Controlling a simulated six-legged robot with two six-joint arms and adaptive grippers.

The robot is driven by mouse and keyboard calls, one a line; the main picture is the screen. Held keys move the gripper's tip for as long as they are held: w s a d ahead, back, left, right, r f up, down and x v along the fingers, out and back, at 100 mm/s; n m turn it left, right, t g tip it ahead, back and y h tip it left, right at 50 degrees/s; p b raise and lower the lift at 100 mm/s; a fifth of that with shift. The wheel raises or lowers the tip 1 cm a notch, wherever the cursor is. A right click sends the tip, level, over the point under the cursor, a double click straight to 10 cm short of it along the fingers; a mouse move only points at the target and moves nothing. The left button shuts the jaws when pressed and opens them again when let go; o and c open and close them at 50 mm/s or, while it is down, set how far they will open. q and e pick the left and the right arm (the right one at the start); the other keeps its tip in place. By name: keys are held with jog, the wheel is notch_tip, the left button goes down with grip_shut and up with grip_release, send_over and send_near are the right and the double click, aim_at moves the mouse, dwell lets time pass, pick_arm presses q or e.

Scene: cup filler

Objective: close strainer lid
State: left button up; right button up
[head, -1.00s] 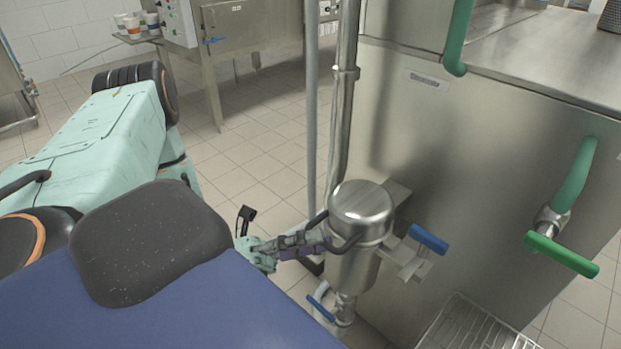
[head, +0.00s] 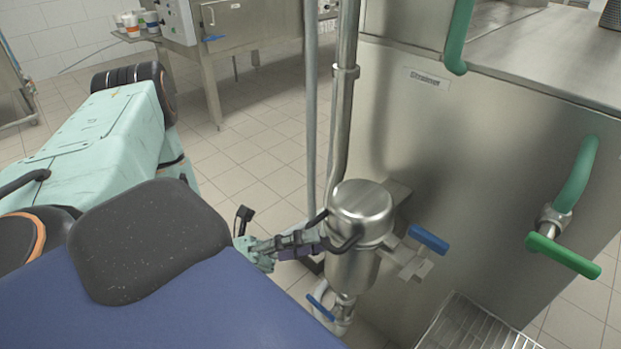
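The strainer is a steel cylinder (head: 352,270) standing in front of a large steel cabinet. Its domed, shiny round lid (head: 363,200) sits upright on top of the body; I cannot tell whether it is fully seated. My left gripper (head: 344,224) reaches in from the left at lid height. Its two dark fingers are spread apart, one at the lid's left side and one across its near side. I cannot tell whether they touch the metal. The lid's far side is hidden. My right gripper is not in view.
A blue-handled valve (head: 428,239) sticks out right of the strainer, and a smaller blue lever (head: 320,308) sits below. A vertical steel pipe (head: 344,110) rises behind. A wire grate (head: 478,330) is at lower right. A green-handled valve (head: 562,255) is on the cabinet (head: 480,170).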

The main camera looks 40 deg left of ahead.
pick_arm(q)
jog(key=v, duration=0.7)
jog(key=shift+a, duration=0.1)
dwell(0.4)
